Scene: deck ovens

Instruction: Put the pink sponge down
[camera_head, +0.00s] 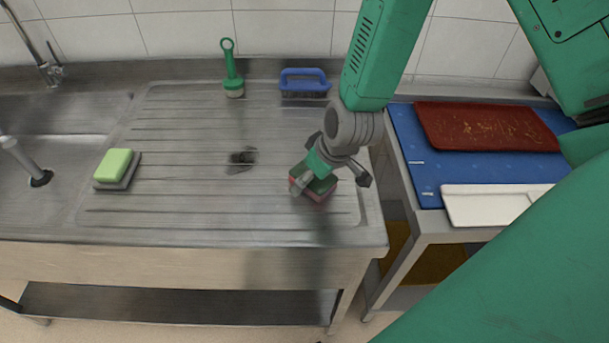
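The pink sponge (319,195), with a dark green upper layer, is at the right part of the steel drainboard (190,205). My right gripper (314,183) reaches down over it from above. The gripper looks shut on the sponge. The sponge is slightly tilted in the picture and very low, at or just above the ribbed surface; I cannot tell if it touches. My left gripper is not in view.
A light green sponge (115,167) lies left, beside the sink basin (50,125). A green-handled brush (231,70) and a blue brush (303,82) stand at the back. Right, a blue-topped table (405,135) holds red (480,127) and white (480,205) boards.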

